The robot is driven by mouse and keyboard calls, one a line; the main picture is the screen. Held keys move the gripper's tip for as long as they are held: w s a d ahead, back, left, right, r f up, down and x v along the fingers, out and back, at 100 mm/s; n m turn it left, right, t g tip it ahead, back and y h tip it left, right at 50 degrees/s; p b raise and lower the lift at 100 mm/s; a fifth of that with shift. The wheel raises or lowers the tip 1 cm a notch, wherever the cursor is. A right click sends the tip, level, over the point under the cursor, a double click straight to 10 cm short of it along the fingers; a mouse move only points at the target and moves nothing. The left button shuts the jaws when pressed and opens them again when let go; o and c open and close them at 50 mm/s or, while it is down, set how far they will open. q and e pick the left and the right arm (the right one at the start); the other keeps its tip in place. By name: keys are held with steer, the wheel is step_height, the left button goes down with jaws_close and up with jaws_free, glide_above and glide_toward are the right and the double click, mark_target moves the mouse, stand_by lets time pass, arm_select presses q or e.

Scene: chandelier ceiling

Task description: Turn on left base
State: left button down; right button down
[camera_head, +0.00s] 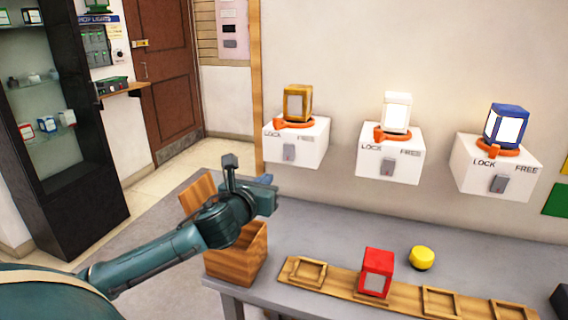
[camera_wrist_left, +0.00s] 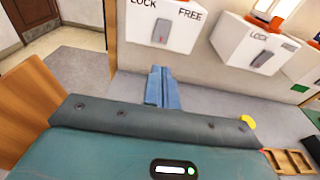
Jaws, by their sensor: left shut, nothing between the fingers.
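The left base (camera_head: 297,148) is a white wall box marked LOCK and FREE with a grey switch (camera_head: 289,152) on its front. A gold lantern (camera_head: 297,102) stands on it by an orange ring. The base also shows at the top of the left wrist view (camera_wrist_left: 185,33), with its switch (camera_wrist_left: 161,31) near the LOCK side. My left gripper (camera_head: 265,179) is shut and empty, below and in front of the left base, apart from it. Its blue fingers (camera_wrist_left: 162,75) point toward the wall below the switch. My right gripper is not in view.
A middle base (camera_head: 391,164) with a glowing white lantern (camera_head: 396,112) and a right base (camera_head: 497,176) with a blue lantern (camera_head: 506,126) hang alongside. The grey table holds a wooden box (camera_head: 240,258), a red lantern (camera_head: 376,272), a slotted wooden rack (camera_head: 405,302) and a yellow knob (camera_head: 421,258).

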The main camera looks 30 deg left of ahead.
mark_target(288, 159)
arm_select(q)
steer(key=x, duration=1.2)
steer(key=shift+w+p, duration=0.3)
steer(key=shift+w, duration=0.05)
steer(key=shift+w+f, duration=0.1)
steer(key=shift+w, duration=0.15)
steer(key=shift+w+a+f+b, duration=0.1)
steer(key=shift+f+b, duration=0.15)
steer(key=shift+b, duration=0.3)
steer(key=shift+r, duration=0.2)
